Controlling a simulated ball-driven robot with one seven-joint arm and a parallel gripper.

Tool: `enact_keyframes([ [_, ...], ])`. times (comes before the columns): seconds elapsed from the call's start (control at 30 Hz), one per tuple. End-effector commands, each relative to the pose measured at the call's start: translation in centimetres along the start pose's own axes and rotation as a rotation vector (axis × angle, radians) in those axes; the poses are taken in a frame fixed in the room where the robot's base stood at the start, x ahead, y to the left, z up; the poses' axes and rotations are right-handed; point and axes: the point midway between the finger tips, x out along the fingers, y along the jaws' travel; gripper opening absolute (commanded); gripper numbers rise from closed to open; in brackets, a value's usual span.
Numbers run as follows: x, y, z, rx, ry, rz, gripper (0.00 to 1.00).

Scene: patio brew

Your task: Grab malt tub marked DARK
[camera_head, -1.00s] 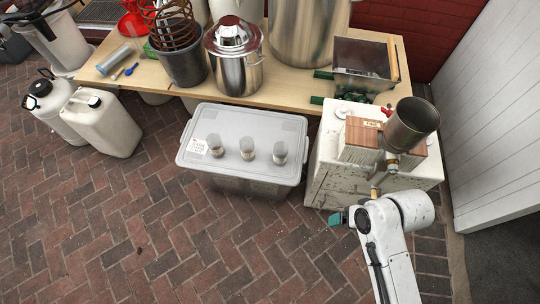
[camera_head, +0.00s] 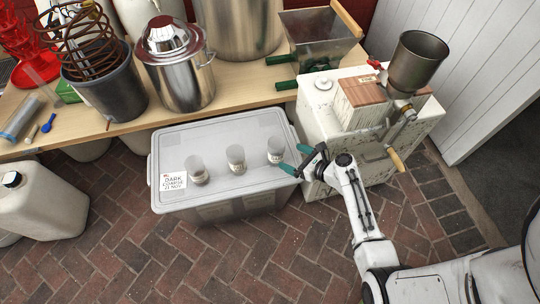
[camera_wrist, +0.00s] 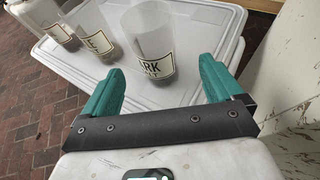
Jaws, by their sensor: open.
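Three clear tubs with pale labels stand in a row on a grey lidded box (camera_head: 240,182). The right-hand tub (camera_head: 275,150) is nearest my gripper (camera_head: 293,160). In the wrist view this tub (camera_wrist: 150,48) shows a label ending in "ARK", with its first letter out of sight, and dark contents at the bottom. The middle tub (camera_head: 236,158) and left tub (camera_head: 197,170) stand further left; their labels are not readable. My gripper is open and empty, with teal fingers. In the wrist view the labelled tub stands ahead, between the finger directions.
A white note (camera_head: 173,184) headed "DARK" is on the box's left front corner. A white cabinet with a mill (camera_head: 345,110) stands close right of the gripper. A wooden table (camera_head: 240,98) with a steel pot (camera_head: 172,70) lies behind. Brick floor is clear in front.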

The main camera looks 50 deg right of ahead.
Motion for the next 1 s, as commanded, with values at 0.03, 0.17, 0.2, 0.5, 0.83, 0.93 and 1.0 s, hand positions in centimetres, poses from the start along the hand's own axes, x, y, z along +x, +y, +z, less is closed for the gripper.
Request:
enact_keyframes([
  [0.03, 1.0, 0.1, -0.1, -0.002, 0.000, 0.003, 0.94],
  [0.17, 2.6, 0.1, -0.1, -0.004, 0.001, 0.003, 0.94],
  [0.2, 2.9, 0.1, -0.1, -0.004, 0.001, 0.003, 0.94],
  [0.5, 6.0, 0.5, -0.5, -0.007, 0.001, 0.006, 0.94],
  [0.83, 8.5, 0.6, -0.4, -0.006, 0.002, 0.004, 0.94],
  [0.93, 8.5, 0.6, -0.4, -0.006, 0.002, 0.004, 0.94],
  [1.0, 8.5, 0.6, -0.4, -0.006, 0.002, 0.004, 0.93],
])
